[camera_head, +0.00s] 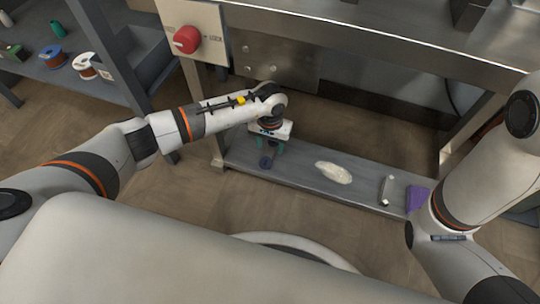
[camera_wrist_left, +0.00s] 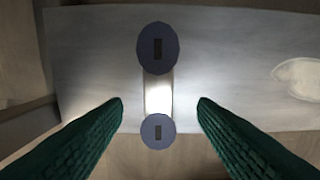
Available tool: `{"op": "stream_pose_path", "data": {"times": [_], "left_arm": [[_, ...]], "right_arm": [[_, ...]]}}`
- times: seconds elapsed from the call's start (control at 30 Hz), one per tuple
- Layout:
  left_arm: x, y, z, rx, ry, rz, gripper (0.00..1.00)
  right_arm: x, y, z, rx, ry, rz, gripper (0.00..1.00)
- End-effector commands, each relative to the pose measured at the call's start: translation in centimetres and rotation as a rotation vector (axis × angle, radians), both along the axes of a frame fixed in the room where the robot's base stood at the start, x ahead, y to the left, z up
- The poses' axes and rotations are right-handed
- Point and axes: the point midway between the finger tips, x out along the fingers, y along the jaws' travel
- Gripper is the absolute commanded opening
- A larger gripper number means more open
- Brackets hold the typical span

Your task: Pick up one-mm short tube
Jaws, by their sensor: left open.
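A short pale tube (camera_wrist_left: 158,95) with round dark blue-grey end pieces lies on the grey lower shelf (camera_head: 302,172). In the left wrist view it runs up and down the picture between the two green fingers. In the head view only a dark blue end piece (camera_head: 266,162) shows below my left gripper (camera_head: 268,148); the hand hides the rest. My left gripper is open, pointing down over the tube, with one finger on each side (camera_wrist_left: 160,102) and a gap to each. My right arm shows at the right, but its gripper is out of view.
On the shelf to the right are a whitish flat lump (camera_head: 333,172), a metal tube-like piece (camera_head: 386,190) and a purple block (camera_head: 416,198). A metal bench (camera_head: 370,50) with a red knob (camera_head: 187,39) overhangs the shelf. Spools (camera_head: 83,64) stand on a left rack.

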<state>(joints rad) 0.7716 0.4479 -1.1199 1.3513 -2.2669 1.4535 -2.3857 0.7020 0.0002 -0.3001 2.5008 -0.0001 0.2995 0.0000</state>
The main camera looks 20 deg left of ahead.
Motion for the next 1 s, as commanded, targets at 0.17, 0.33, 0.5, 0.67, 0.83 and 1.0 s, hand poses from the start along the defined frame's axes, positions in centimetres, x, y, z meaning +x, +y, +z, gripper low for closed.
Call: {"op": "stream_pose_path", "data": {"times": [0.17, 0.33, 0.5, 0.67, 0.83, 1.0], "left_arm": [[0.2, 0.1, -2.5, -0.001, 0.001, 0.001, 0.53], [0.4, 0.1, -4.7, -0.002, 0.002, 0.001, 0.53], [0.4, 0.2, -4.9, -0.001, 0.001, 0.001, 0.53], [0.4, 0.2, -4.8, -0.001, 0.001, 0.001, 0.48], [0.4, 0.2, -4.8, -0.001, 0.001, 0.001, 0.2], [0.5, 0.2, -4.8, -0.001, 0.001, 0.001, 0.03]], "right_arm": [[0.0, 0.0, -2.5, 0.0, 0.001, 0.0, 0.36], [0.0, 0.0, -4.4, 0.0, 0.001, 0.0, 0.36], [0.0, 0.0, -4.5, 0.0, 0.001, 0.0, 0.36], [0.0, 0.0, -4.4, -0.001, 0.001, 0.001, 0.36], [0.0, 0.0, -4.4, 0.0, 0.001, 0.0, 0.36], [0.0, 0.0, -4.4, 0.0, 0.001, 0.0, 0.36]]}}
